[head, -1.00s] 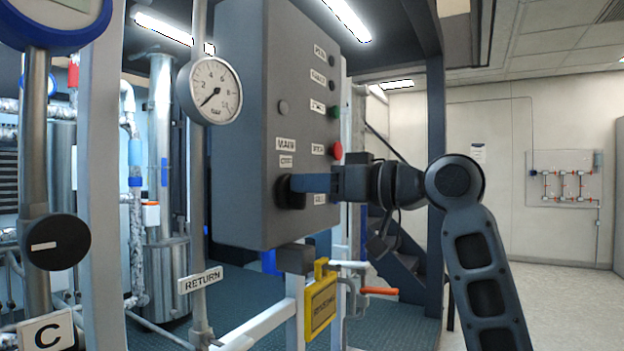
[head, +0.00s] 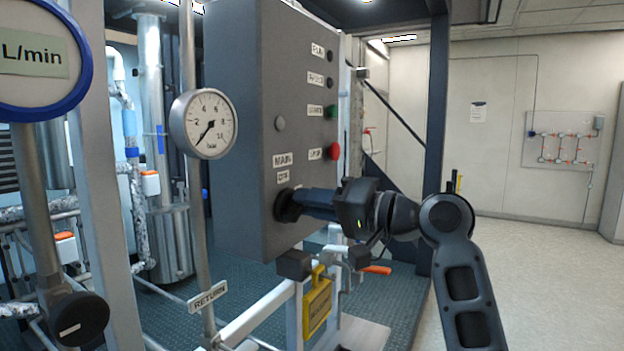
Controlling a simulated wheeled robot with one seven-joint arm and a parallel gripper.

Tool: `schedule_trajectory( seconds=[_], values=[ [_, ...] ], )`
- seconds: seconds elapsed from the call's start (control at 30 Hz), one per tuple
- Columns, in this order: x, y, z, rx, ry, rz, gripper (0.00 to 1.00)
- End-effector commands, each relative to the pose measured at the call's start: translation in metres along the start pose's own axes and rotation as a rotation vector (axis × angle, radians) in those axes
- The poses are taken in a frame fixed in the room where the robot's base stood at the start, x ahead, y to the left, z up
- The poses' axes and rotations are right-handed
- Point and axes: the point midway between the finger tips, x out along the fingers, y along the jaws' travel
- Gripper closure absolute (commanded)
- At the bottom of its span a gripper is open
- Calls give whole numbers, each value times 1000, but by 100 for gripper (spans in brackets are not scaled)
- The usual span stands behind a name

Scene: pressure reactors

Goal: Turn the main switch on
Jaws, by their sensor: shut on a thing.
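The main switch (head: 284,206) is a black rotary knob low on the side face of a grey control box, under labels reading MAIN. My gripper (head: 300,203) reaches it from the right. Its blue-grey fingers are shut on the knob and hide part of it. The knob's marked position cannot be read from here.
The grey control box (head: 238,100) also carries a green button (head: 331,112) and a red button (head: 334,151) above my gripper. A pressure gauge (head: 203,124) stands at left on a pipe. A yellow sign (head: 316,303) and an orange-handled valve (head: 376,270) are below. The floor at right is clear.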

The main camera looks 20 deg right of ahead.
Motion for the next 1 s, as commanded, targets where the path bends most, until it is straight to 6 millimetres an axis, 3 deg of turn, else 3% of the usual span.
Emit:
schedule_trajectory(
  seconds=[0.5, 1.0],
  values=[
    [0, 5, 0, 444, 0, 3, 100],
    [0, 9, 3, 622, 0, 2, 100]
  ],
)
